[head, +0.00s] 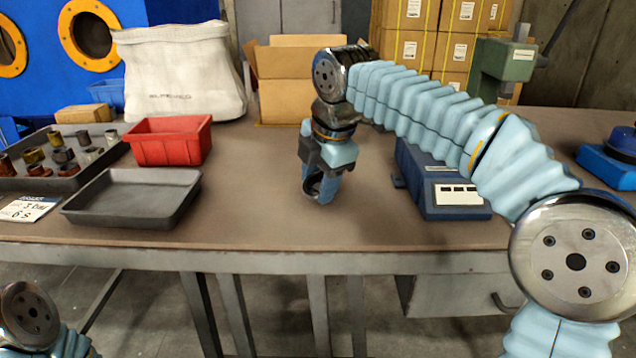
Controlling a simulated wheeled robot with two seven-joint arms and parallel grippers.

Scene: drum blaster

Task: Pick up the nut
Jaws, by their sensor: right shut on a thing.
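My right gripper (320,192) points down above the middle of the brown table. It is shut on a small dark metal thing that looks like the nut (313,187); the fingers hide most of it, so its shape is hard to tell. Several other nuts (62,156) in dark, brassy, rusty and silver tones stand in a dark tray (70,182) at the left of the table. My left arm shows only at the bottom left corner, and its gripper is out of view.
An empty grey tray (133,209) and a red bin (184,153) stand left of my right gripper. A blue scale-like device (425,185) is close on the right. A white bag (160,95) and an open cardboard box (288,100) stand behind. The table's front middle is clear.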

